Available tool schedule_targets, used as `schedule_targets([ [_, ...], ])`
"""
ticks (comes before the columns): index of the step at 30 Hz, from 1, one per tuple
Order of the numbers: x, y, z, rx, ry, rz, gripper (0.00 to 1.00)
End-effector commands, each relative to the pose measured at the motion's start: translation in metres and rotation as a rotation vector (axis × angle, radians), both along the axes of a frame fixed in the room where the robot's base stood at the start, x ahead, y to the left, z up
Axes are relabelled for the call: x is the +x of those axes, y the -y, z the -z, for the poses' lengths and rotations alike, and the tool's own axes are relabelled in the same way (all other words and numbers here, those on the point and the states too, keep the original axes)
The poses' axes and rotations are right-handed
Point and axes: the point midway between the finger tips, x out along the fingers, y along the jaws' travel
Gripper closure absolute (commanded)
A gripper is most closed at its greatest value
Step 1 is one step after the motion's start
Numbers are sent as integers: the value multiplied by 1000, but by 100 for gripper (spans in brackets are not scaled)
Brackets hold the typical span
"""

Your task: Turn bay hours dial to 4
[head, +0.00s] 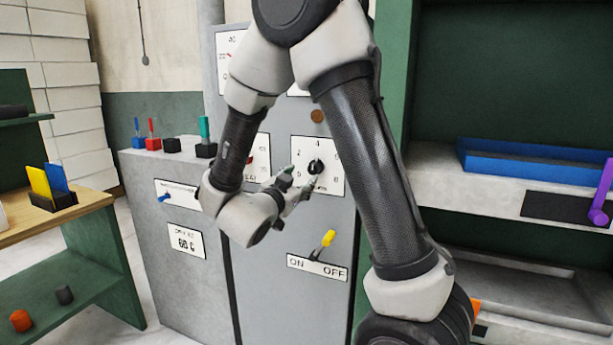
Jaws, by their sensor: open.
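A black dial knob (315,167) sits on a white plate (333,184) on the grey cabinet front. Numbers ring the knob, with a 4 at the top and a 2 at upper left. The label under the knob is partly hidden by my gripper, and I cannot tell which number the knob points to. My gripper (299,185) is open, just below and left of the knob, with its fingertips in front of the plate. I cannot tell whether a fingertip touches the knob.
A yellow-handled ON/OFF switch (328,238) is below the dial. Another white plate (262,160) is partly behind my arm. Small coloured-handled levers (204,138) stand on the lower cabinet at left. A blue tray (530,168) lies on the right shelf.

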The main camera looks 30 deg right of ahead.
Motion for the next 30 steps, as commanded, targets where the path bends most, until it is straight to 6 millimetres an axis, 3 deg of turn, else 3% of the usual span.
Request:
schedule_targets([
  [4,-9,-12,0,1,0,-1,48],
  [14,-11,-13,0,0,-1,1,48],
  [22,12,17,-3,-167,-214,3,48],
  [30,33,45,-4,-186,-238,4,48],
])
